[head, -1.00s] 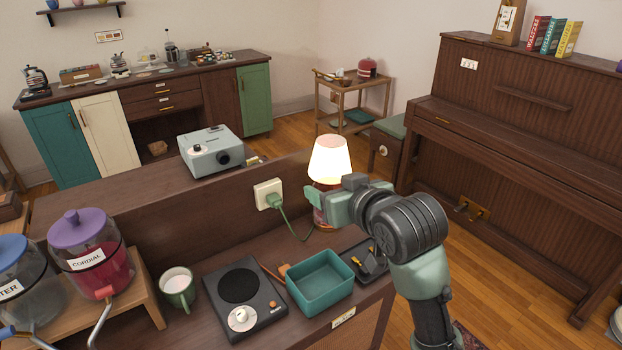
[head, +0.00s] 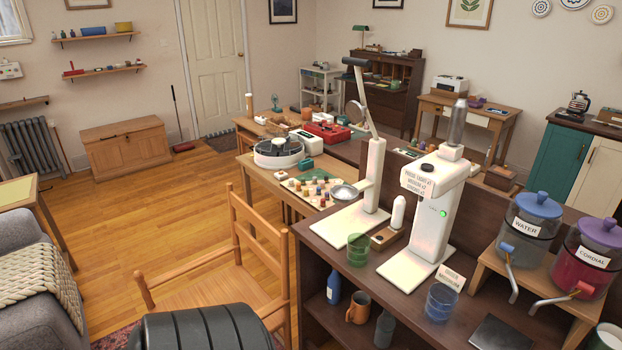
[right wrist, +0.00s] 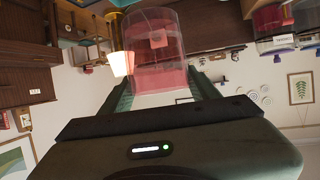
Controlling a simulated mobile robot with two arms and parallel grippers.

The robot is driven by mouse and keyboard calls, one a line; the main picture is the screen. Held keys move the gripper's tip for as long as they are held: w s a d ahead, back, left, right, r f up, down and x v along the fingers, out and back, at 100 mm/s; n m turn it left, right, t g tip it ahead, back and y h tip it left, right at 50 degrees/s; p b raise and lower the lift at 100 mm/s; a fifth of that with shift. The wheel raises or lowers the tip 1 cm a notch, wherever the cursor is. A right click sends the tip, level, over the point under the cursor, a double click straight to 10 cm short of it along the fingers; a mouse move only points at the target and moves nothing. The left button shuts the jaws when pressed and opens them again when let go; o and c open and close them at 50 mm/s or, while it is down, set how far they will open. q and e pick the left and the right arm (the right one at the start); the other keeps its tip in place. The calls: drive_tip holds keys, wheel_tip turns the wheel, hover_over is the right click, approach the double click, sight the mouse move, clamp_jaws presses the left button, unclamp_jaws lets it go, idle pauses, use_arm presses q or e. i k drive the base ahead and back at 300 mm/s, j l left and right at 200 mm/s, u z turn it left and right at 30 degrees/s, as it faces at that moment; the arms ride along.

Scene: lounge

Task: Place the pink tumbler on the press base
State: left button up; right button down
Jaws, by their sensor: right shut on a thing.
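The pink tumbler (right wrist: 155,55) is see-through and sits between the fingers of my right gripper (right wrist: 163,88) in the right wrist view. The gripper is shut on it, and its fingers show on both sides. Neither the tumbler nor the right gripper shows in the head view. The white press (head: 376,170) stands on the dark counter in the head view, with a slanted lever on top and a metal dish on its side. Its flat white base (head: 343,226) looks bare. My left gripper is in neither view.
A green tumbler (head: 358,249) stands just right of the press base. A white drinks machine (head: 434,205), a blue tumbler (head: 440,302) and a sign (head: 451,279) are further right, then the water (head: 529,229) and cordial (head: 584,259) dispensers. A wooden chair (head: 235,270) stands before the counter.

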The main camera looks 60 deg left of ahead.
sight(341, 227)
drive_tip(key=j+u, duration=0.2)
drive_tip(key=u, duration=0.2)
drive_tip(key=j+u, duration=0.15)
drive_tip(key=u, duration=0.25)
drive_tip(key=j+u, duration=0.15)
drive_tip(key=u, duration=0.2)
drive_tip(key=i+j+u, duration=0.1)
drive_tip(key=u, duration=0.3)
drive_tip(key=i+j, duration=0.2)
drive_tip(key=j, duration=0.2)
drive_tip(key=i+j, duration=0.2)
drive_tip(key=j, duration=0.15)
drive_tip(key=i+j, duration=0.2)
drive_tip(key=j, duration=0.2)
